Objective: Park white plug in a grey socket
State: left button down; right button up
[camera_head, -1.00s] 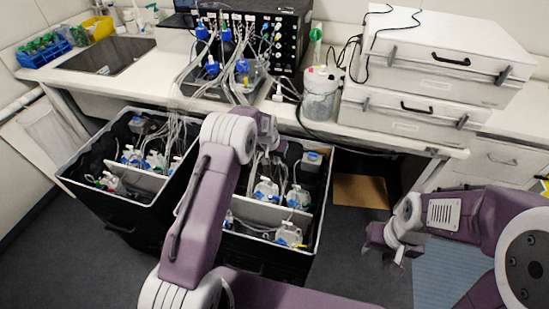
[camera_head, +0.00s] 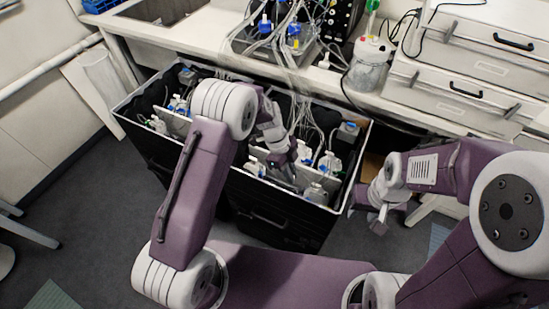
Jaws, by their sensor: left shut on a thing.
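My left gripper (camera_head: 284,160) reaches down into the right part of the black bins (camera_head: 262,205), among bottles and tubing. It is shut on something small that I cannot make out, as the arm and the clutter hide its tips. I cannot pick out the white plug or a grey socket for certain at this size. My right gripper (camera_head: 369,214) hangs to the right of the bins, pointing down, clear of them and empty; its fingers look apart.
Clear bottles with blue caps (camera_head: 328,163) stand in the bins, with thin tubes running up to a device (camera_head: 292,45) on the bench. A clear lidded jar (camera_head: 368,68) and white drawer units (camera_head: 470,60) stand at the right. Floor (camera_head: 90,185) is free at the left.

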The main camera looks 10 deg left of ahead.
pick_arm(q)
jog(key=shift+s+d+r, duration=0.25)
jog(key=shift+d+r, duration=0.05)
jog(key=shift+d, duration=0.2)
jog(key=f+b, duration=0.1)
jog(key=f, duration=0.1)
jog(key=f+b, duration=0.1)
jog(key=f, duration=0.1)
jog(key=f+b, duration=0.1)
jog(key=f, duration=0.1)
jog(key=shift+w+d, duration=0.15)
jog(key=shift+d, duration=0.2)
jog(key=shift+r+m, duration=0.1)
jog(key=shift+m, duration=0.2)
